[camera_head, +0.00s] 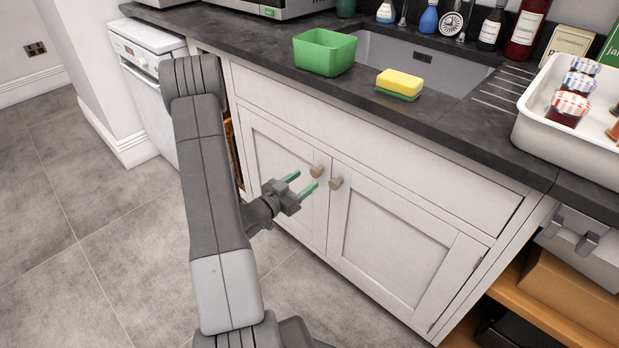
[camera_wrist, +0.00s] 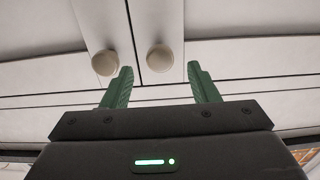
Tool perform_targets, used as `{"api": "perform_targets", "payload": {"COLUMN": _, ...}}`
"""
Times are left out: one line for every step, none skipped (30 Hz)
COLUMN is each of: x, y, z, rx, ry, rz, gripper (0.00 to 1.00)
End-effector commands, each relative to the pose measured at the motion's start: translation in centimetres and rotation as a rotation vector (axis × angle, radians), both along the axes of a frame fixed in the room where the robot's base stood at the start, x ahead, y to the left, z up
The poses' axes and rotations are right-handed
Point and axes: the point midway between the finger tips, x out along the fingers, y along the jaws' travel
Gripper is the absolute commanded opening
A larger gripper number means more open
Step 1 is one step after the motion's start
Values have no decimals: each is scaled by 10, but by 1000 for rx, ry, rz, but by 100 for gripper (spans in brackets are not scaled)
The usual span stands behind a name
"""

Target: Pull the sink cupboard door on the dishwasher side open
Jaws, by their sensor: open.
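The sink cupboard has two pale panelled doors, both shut. The dishwasher-side door (camera_head: 262,150) is the left one in the head view, with a round beige knob (camera_head: 318,171) near its upper inner corner. The other door (camera_head: 400,235) has a matching knob (camera_head: 336,183). My gripper (camera_head: 306,180) is open and empty in front of the dishwasher-side knob. The wrist view looks upside down. There the dishwasher-side knob (camera_wrist: 160,58) lies ahead, between the lines of the green fingers (camera_wrist: 159,68), apparently untouched. The other knob (camera_wrist: 105,62) is outside them, at left.
A white dishwasher (camera_head: 146,58) stands at the left. On the dark worktop are a green tub (camera_head: 324,52), a yellow sponge (camera_head: 400,82) and a white tray of jars (camera_head: 532,118). Open shelves with a box (camera_head: 575,295) are at right. The tiled floor before the doors looks clear.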

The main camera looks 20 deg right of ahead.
Motion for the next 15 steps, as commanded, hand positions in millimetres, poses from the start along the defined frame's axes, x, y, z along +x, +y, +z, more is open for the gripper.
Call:
{"api": "perform_targets", "payload": {"x": 2, "y": -9, "z": 0, "rx": -1, "ry": 0, "rz": -4, "gripper": 54}}
{"api": "perform_targets", "payload": {"x": 4, "y": -13, "z": 0, "rx": -1, "ry": -1, "rz": -4, "gripper": 54}}
{"api": "perform_targets", "payload": {"x": 6, "y": -17, "z": 0, "rx": -1, "ry": -1, "rz": -3, "gripper": 54}}
{"api": "perform_targets", "payload": {"x": 8, "y": -20, "z": 0, "rx": 0, "ry": -1, "rz": -2, "gripper": 54}}
{"api": "perform_targets", "payload": {"x": 9, "y": -23, "z": 0, "rx": 0, "ry": -1, "rz": -2, "gripper": 54}}
{"api": "perform_targets", "payload": {"x": 10, "y": -26, "z": 0, "rx": 0, "ry": -1, "rz": -2, "gripper": 54}}
{"api": "perform_targets", "payload": {"x": 11, "y": -28, "z": 0, "rx": -1, "ry": -1, "rz": -2, "gripper": 54}}
{"api": "perform_targets", "payload": {"x": 11, "y": -29, "z": 0, "rx": -1, "ry": 0, "rz": -1, "gripper": 54}}
{"api": "perform_targets", "payload": {"x": 12, "y": -31, "z": 0, "rx": -1, "ry": 0, "rz": 0, "gripper": 54}}
{"api": "perform_targets", "payload": {"x": 13, "y": -31, "z": 0, "rx": -1, "ry": 0, "rz": 0, "gripper": 54}}
{"api": "perform_targets", "payload": {"x": 13, "y": -32, "z": 0, "rx": -1, "ry": 0, "rz": 0, "gripper": 54}}
{"api": "perform_targets", "payload": {"x": 13, "y": -32, "z": 0, "rx": -1, "ry": 1, "rz": 1, "gripper": 54}}
{"api": "perform_targets", "payload": {"x": 13, "y": -32, "z": 0, "rx": 0, "ry": 1, "rz": 1, "gripper": 54}}
{"api": "perform_targets", "payload": {"x": 13, "y": -32, "z": 0, "rx": 0, "ry": 1, "rz": 1, "gripper": 54}}
{"api": "perform_targets", "payload": {"x": 13, "y": -32, "z": 0, "rx": 0, "ry": 1, "rz": 1, "gripper": 54}}
